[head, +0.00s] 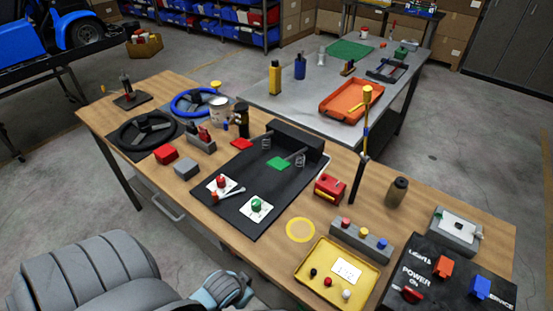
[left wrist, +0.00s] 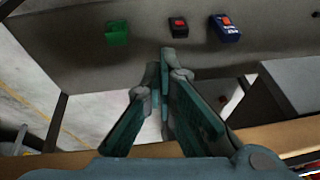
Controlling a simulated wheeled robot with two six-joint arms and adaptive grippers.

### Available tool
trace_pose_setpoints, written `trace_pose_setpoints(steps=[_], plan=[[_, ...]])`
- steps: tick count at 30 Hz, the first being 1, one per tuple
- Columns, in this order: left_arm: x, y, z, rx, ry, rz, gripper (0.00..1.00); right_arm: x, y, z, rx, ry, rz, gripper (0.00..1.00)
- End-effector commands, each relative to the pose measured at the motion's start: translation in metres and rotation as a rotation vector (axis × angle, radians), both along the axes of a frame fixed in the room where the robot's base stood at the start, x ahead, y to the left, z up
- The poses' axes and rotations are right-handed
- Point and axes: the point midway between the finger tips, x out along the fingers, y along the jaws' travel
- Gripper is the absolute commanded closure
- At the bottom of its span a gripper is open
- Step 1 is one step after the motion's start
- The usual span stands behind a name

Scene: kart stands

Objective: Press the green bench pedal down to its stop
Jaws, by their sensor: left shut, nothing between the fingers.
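The green pedal (head: 277,163) is a flat green plate on an arm from a black housing (head: 292,135), on the black mat of the wooden bench. It appears raised above the mat, with a coil spring beside its arm. A similar red pedal (head: 242,143) sits to its left. My left gripper (left wrist: 164,62) is shut and empty in the left wrist view, its fingertips together before a grey surface. In the head view, a grey arm and a blue-grey wrist part show at the bottom left, well short of the pedal; no fingertips are clear there. My right gripper is not in view.
Near the pedals are a red knob, a green knob (head: 257,205) and a red box (head: 329,188). A thin upright post (head: 365,130) stands to the right. A yellow tray (head: 345,290) lies at the front. In the left wrist view, a green block (left wrist: 117,33) sits on the grey surface.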

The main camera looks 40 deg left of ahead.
Motion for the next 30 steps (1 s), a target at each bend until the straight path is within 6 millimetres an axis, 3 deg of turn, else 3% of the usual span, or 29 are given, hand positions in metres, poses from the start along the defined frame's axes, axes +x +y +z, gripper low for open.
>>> trace_pose_setpoints(steps=[1,7,11,15,21,24,30], plan=[[0.007,-0.003,0.035,0.001,-0.025,-0.01,1.0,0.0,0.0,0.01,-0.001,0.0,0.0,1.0],[0.026,-0.009,0.141,0.01,-0.127,-0.049,1.0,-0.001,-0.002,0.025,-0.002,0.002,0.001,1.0],[0.084,0.031,0.17,0.015,-0.299,-0.049,1.0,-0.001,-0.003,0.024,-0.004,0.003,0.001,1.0],[0.146,0.073,0.215,-0.018,-0.481,-0.036,1.0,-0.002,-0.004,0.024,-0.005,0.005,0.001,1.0],[0.207,0.117,0.292,-0.085,-0.674,-0.021,1.0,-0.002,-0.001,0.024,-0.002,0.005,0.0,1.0],[0.219,0.125,0.313,-0.108,-0.717,-0.017,1.0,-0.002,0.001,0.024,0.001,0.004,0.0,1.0],[0.221,0.126,0.317,-0.115,-0.727,-0.015,1.0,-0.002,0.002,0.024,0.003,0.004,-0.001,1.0]])
